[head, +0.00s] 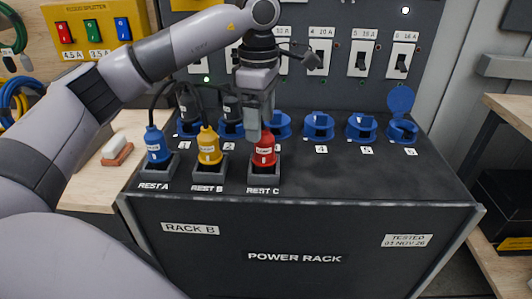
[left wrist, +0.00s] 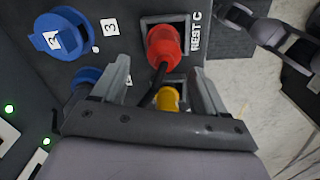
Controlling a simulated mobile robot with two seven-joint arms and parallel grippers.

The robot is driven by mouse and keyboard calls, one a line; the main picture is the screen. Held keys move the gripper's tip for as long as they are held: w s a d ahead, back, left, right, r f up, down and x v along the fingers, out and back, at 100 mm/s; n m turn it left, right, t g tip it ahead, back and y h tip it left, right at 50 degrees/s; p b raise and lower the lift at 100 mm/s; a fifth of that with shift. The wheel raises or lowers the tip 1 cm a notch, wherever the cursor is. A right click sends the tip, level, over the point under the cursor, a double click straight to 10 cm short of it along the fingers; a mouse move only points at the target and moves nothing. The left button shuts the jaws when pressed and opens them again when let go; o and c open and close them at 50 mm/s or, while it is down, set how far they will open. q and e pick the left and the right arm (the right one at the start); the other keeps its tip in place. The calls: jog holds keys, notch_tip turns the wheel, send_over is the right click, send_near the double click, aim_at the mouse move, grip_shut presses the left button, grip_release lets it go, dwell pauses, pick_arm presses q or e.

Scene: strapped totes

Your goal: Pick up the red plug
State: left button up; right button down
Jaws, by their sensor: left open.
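The red plug (head: 264,152) stands upright in the REST C holder (head: 264,177), at the right end of the row of rests. It also shows in the left wrist view (left wrist: 164,46), with a dark cable running from it toward the gripper. My left gripper (head: 258,125) points down just above the red plug and partly hides its top. In the left wrist view the two fingers (left wrist: 162,78) are apart with nothing clamped between them, and the plug lies just beyond their tips.
The yellow plug (head: 208,148) in REST B and the blue plug (head: 155,146) in REST A stand to the left, with dark cables. Blue sockets (head: 319,126) line the back of the rack top (head: 350,170). The rack top's right front is clear.

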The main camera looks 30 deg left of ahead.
aim_at(263, 147)
pick_arm(q)
jog(key=shift+a+f, duration=0.15)
jog(key=shift+f, duration=0.25)
jog(key=f, duration=0.4)
jog(key=d+f+p, duration=0.1)
jog(key=f, duration=0.1)
jog(key=shift+f, duration=0.1)
jog(key=c, duration=1.2)
